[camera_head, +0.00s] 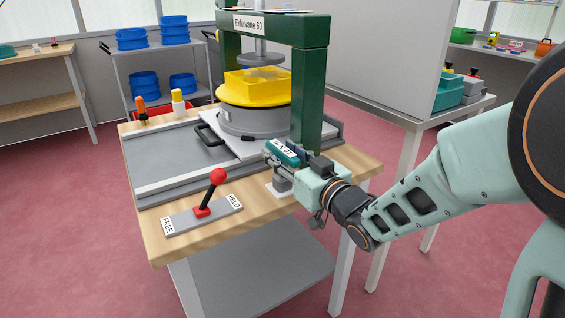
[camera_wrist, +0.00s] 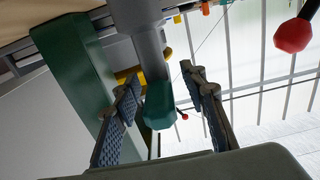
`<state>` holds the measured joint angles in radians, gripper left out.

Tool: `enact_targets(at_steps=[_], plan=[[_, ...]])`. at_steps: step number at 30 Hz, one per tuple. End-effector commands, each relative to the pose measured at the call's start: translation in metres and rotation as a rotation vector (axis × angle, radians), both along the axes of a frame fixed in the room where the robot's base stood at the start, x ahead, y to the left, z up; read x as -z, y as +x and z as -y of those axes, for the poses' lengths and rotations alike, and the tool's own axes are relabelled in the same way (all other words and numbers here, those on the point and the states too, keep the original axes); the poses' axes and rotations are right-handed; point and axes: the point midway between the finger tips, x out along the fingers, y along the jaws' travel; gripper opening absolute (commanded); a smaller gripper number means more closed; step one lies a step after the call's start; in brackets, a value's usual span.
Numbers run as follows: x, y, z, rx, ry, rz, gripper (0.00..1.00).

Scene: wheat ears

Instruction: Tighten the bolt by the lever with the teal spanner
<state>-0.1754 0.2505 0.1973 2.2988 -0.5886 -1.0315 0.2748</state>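A teal piece with a white label (camera_head: 283,152), which looks like the teal spanner's handle, is at the bench's right front, above a grey post (camera_head: 281,184). In the wrist view the teal end (camera_wrist: 160,106) sits between my fingers, below a grey cylinder (camera_wrist: 150,45). My gripper (camera_head: 286,162) is around it; in the wrist view my fingers (camera_wrist: 162,78) are apart, with gaps at both sides. The red-knobbed lever (camera_head: 211,190) stands on a plate marked FREE and HELD, leaning toward HELD; its knob (camera_wrist: 294,35) shows in the wrist view. I cannot make out the bolt.
A green press frame (camera_head: 308,100) stands close behind my gripper. A yellow piece (camera_head: 255,92) sits on a grey drum under it. A black handle (camera_head: 207,134) sticks out beside the drum. Orange and white bottles (camera_head: 178,102) stand at the back left. The wooden front strip is mostly clear.

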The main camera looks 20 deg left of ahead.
Motion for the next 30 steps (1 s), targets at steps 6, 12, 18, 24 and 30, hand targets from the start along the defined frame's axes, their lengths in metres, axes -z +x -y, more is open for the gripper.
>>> enact_targets(at_steps=[6,12,18,24,30], plan=[[0.0,0.0,0.0,0.0,0.0,0.0,0.21],[0.0,0.0,0.0,0.0,0.0,0.0,0.0],[-0.001,0.0,0.0,0.0,0.002,0.003,0.0],[-0.006,0.0,0.0,0.0,0.002,0.004,0.0],[-0.043,0.0,0.0,0.0,0.003,0.008,0.0]])
